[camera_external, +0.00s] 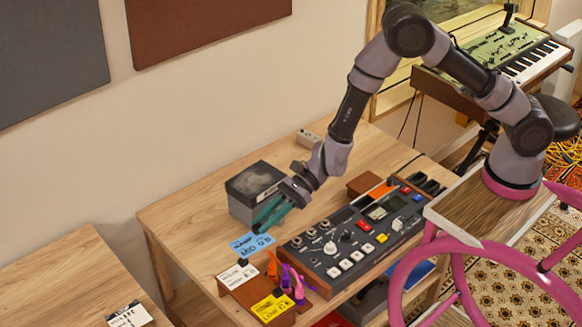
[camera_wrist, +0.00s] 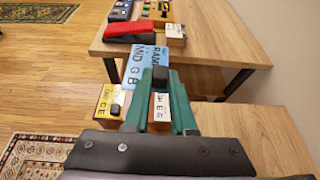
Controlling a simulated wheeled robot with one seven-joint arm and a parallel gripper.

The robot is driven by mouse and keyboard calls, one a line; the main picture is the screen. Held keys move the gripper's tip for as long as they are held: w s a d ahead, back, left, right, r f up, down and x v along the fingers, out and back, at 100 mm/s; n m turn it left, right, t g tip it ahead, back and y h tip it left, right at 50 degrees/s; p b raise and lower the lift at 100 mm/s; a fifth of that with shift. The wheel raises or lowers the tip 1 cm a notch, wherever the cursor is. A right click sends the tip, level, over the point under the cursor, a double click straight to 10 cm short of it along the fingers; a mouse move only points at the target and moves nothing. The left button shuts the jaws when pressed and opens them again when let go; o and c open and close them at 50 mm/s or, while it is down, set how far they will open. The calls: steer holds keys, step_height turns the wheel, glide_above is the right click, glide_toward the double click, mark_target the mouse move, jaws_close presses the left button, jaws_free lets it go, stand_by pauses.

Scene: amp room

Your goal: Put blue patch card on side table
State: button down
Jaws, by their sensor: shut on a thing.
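The blue patch card (camera_external: 252,244) has printed letters and hangs at the tips of my gripper (camera_external: 268,216). In the wrist view the blue card (camera_wrist: 132,66) shows beyond a dark knob between the green fingers of my gripper (camera_wrist: 160,82). My gripper is shut on the card and holds it near the wooden card block, apparently above the tabletop; the exact height is hard to tell. The side table (camera_external: 45,275) is at the lower left, separate from the main table. It shows as the far table in the wrist view (camera_wrist: 222,42).
The main table (camera_external: 185,225) holds a wooden block with a white card (camera_external: 237,275) and a yellow card (camera_external: 272,306), coloured clips, a mixer (camera_external: 350,240) and a grey box (camera_external: 245,205). A white card (camera_external: 130,315) and a red item (camera_wrist: 131,30) occupy the side table.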

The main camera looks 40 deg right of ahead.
steer(key=w+d+m+t, duration=0.2)
steer(key=w+d, duration=0.8)
steer(key=d, duration=0.1)
steer(key=m+t+h, duration=0.4)
steer(key=m+t, duration=0.3)
glide_above(356, 172)
step_height(356, 172, down, 18)
steer(key=shift+s, duration=0.1)
steer(key=shift+f, duration=2.55)
steer(key=shift+f, duration=0.15)
steer(key=c, duration=0.7)
jaws_free()
steer(key=shift+c, duration=0.2)
